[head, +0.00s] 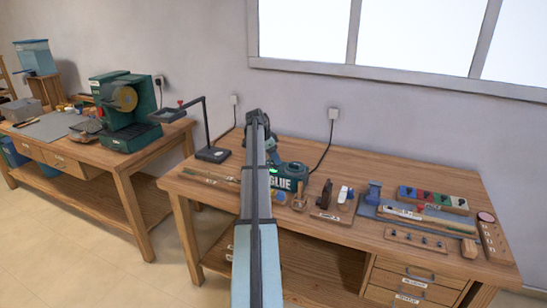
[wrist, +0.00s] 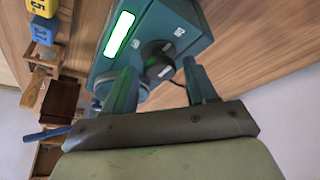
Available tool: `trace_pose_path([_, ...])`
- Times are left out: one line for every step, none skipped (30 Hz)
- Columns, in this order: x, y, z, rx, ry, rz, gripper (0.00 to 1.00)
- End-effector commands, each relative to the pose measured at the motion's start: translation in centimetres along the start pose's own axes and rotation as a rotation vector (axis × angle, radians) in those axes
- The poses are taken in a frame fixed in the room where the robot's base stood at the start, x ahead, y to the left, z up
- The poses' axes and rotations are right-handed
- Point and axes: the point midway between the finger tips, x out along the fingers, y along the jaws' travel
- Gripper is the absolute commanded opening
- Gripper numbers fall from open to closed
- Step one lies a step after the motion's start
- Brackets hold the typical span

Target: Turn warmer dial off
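The teal glue warmer (head: 289,177) stands on the right-hand workbench, with GLUE lettering on its side; my arm partly covers it in the head view. In the wrist view the warmer (wrist: 187,20) shows a lit green panel (wrist: 118,34) and a round black dial (wrist: 158,62) with small white markings near it. My gripper (wrist: 157,68) is open, with one finger on each side of the dial. I cannot tell whether either finger touches it. In the head view the fingers cannot be made out behind my arm.
Left of the warmer on the bench (head: 345,232) stands a black lamp-like stand (head: 212,154). To its right are a small wooden plane (head: 325,194), a block of coloured squares (head: 433,199) and other tools. A cable runs from the warmer to a wall socket (head: 333,113).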

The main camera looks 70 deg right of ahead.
Motion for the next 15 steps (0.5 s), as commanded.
trace_pose_path([-0.01,0.00,0.00,0.000,0.000,0.000,0.51])
trace_pose_path([-0.01,0.00,0.00,0.000,0.000,0.000,0.49])
trace_pose_path([-0.01,0.00,0.01,0.000,0.000,0.000,0.45])
trace_pose_path([-0.01,0.00,0.00,0.000,0.000,0.000,0.42])
trace_pose_path([-0.01,0.00,0.00,0.000,0.000,0.000,0.39])
trace_pose_path([-0.01,0.00,0.00,0.000,0.000,0.000,0.35])
trace_pose_path([-0.01,0.00,0.00,0.000,0.000,0.000,0.32])
trace_pose_path([-0.01,0.00,0.00,0.000,0.000,0.000,0.29])
trace_pose_path([-0.02,0.00,0.01,0.000,0.000,0.000,0.26])
trace_pose_path([-0.02,0.00,0.01,0.000,0.000,0.000,0.23])
trace_pose_path([-0.02,0.00,0.01,0.000,0.000,0.000,0.20])
trace_pose_path([-0.02,0.00,0.01,0.000,0.000,0.000,0.16])
trace_pose_path([-0.02,0.00,0.01,0.000,0.000,0.000,0.13])
trace_pose_path([-0.02,0.00,0.01,0.000,0.000,0.000,0.10])
trace_pose_path([-0.02,0.00,0.01,0.000,0.000,0.000,0.09])
